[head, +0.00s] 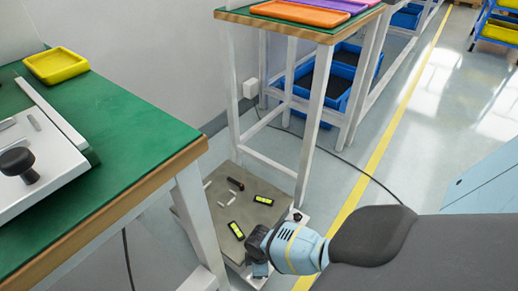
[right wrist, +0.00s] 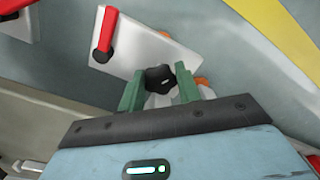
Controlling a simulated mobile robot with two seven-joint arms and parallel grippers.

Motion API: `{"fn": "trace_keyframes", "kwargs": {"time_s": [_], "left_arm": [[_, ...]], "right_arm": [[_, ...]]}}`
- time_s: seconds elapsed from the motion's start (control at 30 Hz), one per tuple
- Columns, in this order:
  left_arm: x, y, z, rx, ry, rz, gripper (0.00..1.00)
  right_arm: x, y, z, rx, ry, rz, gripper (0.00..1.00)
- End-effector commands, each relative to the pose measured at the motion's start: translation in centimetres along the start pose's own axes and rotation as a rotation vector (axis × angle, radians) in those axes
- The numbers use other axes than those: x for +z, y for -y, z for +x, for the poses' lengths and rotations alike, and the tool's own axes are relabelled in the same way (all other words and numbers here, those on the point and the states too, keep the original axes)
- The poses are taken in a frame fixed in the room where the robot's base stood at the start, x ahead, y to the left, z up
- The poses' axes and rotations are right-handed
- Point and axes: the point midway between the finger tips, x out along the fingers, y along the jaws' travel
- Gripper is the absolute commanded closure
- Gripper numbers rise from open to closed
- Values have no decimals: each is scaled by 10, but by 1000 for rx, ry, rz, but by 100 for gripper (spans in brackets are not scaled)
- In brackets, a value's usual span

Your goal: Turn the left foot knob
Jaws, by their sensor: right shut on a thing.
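A black lobed knob (right wrist: 160,78) sits between the two green fingers of my right gripper (right wrist: 158,88) in the right wrist view. The gripper is shut on the knob. White and orange parts show just behind it. In the head view my right gripper (head: 259,267) is down at the near corner of a low platform with a grey top (head: 222,212); its fingers and the held knob cannot be made out there. A small dark part (head: 297,216) shows at the platform's right corner. My left gripper is not in view.
Two yellow-green spirit levels (head: 236,230) (head: 263,200) lie on the platform. A green-topped bench (head: 115,118) with a yellow tray (head: 56,65) stands at the left. A white-legged table (head: 312,110) stands behind. In the right wrist view, a red lever (right wrist: 105,32) sits on a white plate.

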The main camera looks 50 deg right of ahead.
Motion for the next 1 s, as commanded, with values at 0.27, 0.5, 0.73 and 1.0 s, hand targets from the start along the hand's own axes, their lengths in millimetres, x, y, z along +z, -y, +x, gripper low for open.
{"fn": "trace_keyframes", "kwargs": {"time_s": [0.27, 0.5, 0.73, 1.0], "left_arm": [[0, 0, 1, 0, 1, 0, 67], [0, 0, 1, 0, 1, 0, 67], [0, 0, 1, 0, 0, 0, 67], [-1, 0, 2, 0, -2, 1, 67]], "right_arm": [[-1, -4, -3, 5, -2, -103, 89], [-1, -4, -3, 5, -2, -129, 89], [-2, -4, -3, 6, -3, -129, 89], [-1, -3, -2, 4, -2, -128, 58]]}}
